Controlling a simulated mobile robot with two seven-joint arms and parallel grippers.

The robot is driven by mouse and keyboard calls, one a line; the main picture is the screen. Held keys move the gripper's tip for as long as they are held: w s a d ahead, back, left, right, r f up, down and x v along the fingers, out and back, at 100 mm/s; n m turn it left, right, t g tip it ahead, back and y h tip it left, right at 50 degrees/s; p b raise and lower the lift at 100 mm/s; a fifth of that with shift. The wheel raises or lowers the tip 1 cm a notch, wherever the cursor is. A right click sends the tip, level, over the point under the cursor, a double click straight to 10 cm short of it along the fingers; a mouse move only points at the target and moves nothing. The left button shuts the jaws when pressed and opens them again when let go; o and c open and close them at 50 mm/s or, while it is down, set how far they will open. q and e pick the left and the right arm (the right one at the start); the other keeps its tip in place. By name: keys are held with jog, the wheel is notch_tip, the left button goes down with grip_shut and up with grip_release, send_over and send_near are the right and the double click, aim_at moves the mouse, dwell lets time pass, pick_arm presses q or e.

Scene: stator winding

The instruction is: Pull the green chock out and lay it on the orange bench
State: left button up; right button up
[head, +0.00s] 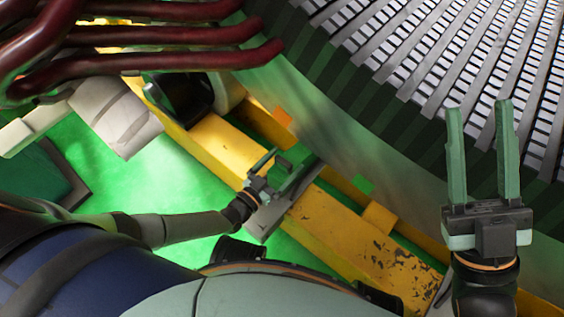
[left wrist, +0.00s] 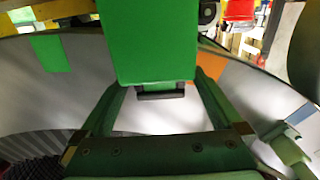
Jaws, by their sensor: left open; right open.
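A bright green block, which I take for the green chock (left wrist: 155,40), fills the upper middle of the left wrist view. A small dark bar (left wrist: 160,92) shows at its lower edge. My left gripper (head: 281,161) is open at the foot of the stator, with its fingers around or just short of the green block; contact cannot be told. Its fingers also show in the left wrist view (left wrist: 160,98), on either side of the dark bar. My right gripper (head: 480,108) is open and empty, fingers up, in front of the stator. I cannot make out an orange bench.
The large stator (head: 430,70) with its slotted face fills the upper right. A worn yellow beam (head: 345,235) runs beneath it. Dark red bent pipes (head: 150,58) hang at upper left. Green floor (head: 150,190) is open at left. An orange patch (head: 283,117) marks the stator rim.

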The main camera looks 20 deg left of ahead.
pick_arm(q)
jog(key=shift+w+d, duration=0.1)
jog(key=shift+w, duration=0.1)
grip_shut()
dwell(0.8)
